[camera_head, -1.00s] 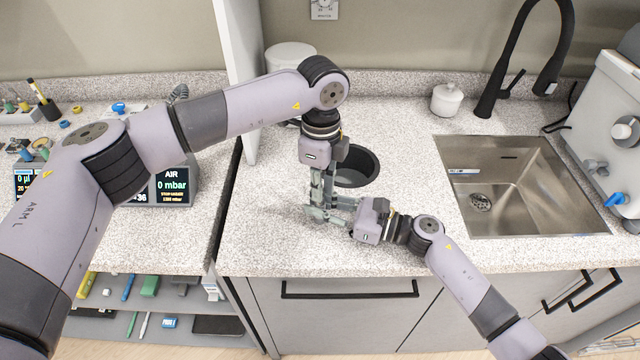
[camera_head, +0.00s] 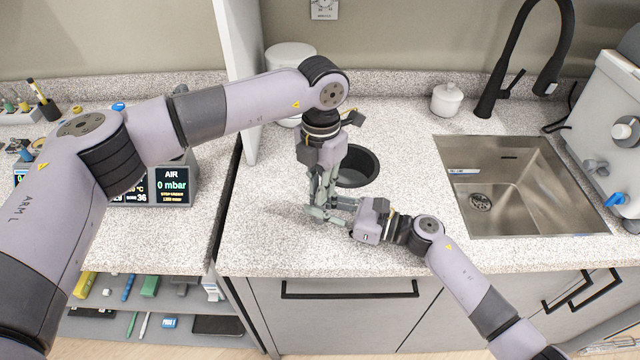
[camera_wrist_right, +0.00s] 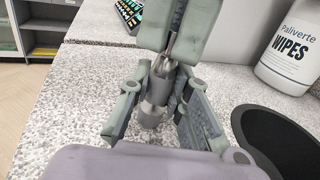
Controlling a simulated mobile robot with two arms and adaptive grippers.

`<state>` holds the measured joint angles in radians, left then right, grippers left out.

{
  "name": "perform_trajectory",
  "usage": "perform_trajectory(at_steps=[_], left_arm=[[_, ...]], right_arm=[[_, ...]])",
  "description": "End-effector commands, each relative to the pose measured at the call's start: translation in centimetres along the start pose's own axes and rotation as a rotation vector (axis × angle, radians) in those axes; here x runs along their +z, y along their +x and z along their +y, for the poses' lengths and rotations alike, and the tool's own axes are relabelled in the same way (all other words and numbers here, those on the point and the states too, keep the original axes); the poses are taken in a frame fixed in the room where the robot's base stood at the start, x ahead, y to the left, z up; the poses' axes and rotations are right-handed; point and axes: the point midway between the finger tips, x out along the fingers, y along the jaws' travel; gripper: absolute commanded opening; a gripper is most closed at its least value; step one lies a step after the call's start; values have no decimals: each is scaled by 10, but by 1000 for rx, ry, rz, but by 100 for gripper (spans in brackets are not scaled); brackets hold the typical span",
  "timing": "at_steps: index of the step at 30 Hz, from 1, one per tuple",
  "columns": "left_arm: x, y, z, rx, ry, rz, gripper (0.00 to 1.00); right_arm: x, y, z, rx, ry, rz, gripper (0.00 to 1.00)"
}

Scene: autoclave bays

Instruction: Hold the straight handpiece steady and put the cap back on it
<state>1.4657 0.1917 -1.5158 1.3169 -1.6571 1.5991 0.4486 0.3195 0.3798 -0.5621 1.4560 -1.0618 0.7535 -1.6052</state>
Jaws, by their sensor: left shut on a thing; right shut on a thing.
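The straight handpiece (camera_wrist_right: 153,108) is a stepped, silvery metal piece, upright between the fingers of my right gripper (camera_wrist_right: 158,118) in the right wrist view. My left gripper (camera_wrist_right: 178,48) comes down from above, shut around the top of the metal. The cap cannot be told apart there; the left fingers hide most of that upper part. In the head view my left gripper (camera_head: 322,200) points down and meets my right gripper (camera_head: 328,213), which reaches in from the right, just above the counter. The handpiece is hidden by fingers in that view.
A round black opening (camera_head: 357,168) lies right behind the grippers. A wipes tub (camera_wrist_right: 290,50) stands near it. A steel sink (camera_head: 520,190) with a black tap is at right. A display unit (camera_head: 170,185) stands left, past a white partition (camera_head: 238,80). Counter in front is clear.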

Motion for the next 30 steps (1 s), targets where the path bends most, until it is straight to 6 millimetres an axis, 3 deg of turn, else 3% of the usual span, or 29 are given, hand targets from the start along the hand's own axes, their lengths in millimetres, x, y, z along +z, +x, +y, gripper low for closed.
perform_trajectory(at_steps=[30], left_arm=[[0, 1, -2, -3, 2246, 1, 0]], right_arm=[[-2, 0, 0, 0, 2, 2, 0]])
